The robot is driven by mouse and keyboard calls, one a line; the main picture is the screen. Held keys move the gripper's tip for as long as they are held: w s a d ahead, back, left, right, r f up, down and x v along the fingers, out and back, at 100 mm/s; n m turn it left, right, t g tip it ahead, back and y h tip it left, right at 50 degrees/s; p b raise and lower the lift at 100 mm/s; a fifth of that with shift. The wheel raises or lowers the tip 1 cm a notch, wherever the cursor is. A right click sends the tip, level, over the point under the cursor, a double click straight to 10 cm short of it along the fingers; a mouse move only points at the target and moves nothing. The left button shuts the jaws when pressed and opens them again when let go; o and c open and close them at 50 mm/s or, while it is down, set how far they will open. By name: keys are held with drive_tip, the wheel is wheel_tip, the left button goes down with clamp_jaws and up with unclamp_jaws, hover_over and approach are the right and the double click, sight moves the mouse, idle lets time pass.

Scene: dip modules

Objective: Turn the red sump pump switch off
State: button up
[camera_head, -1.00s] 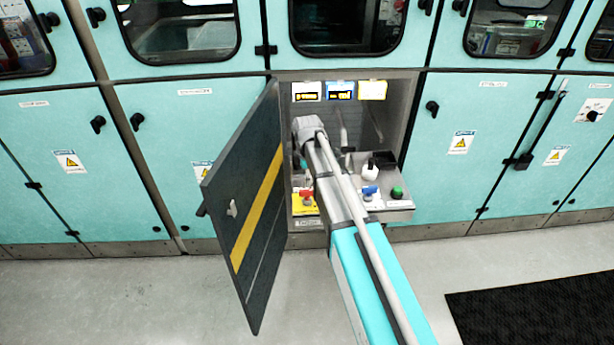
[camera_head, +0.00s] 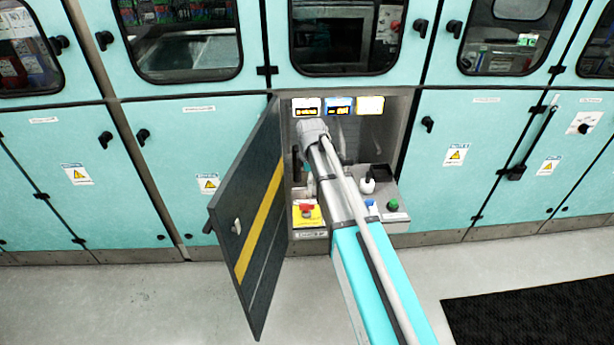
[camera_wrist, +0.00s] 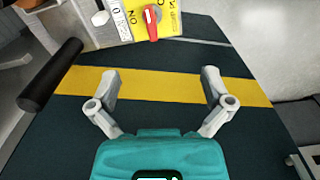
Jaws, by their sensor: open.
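The red switch (camera_head: 306,206) sits on a yellow plate (camera_head: 309,219) in the open recess, at lower left of my arm in the head view. In the wrist view the red switch handle (camera_wrist: 152,22) is at the top centre, on its yellow plate (camera_wrist: 170,24) with "ON" and "0" markings, and runs nearly up-down in the picture. My gripper (camera_wrist: 160,78) is open and empty, with its fingers spread apart. The switch lies beyond the fingertips and does not appear to be touched. My gripper's fingers are not distinguishable in the head view.
A blue-handled switch (camera_head: 371,206) and green button (camera_head: 393,205) are right of my arm. A black bar (camera_wrist: 50,76) is at left.

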drive_tip(key=s+d+r+m+p, duration=0.1)
drive_tip(key=s+d+m, duration=0.3)
drive_tip(key=s+m, duration=0.4)
drive_tip(key=s+d+r+m+p, duration=0.2)
drive_tip(key=s+d+m, duration=0.3)
drive_tip(key=s+m, duration=0.3)
drive_tip(key=shift+s+d, duration=0.15)
drive_tip(key=shift+s, duration=2.2)
drive_tip(key=shift+s+m, duration=0.1)
drive_tip(key=shift+m, duration=0.2)
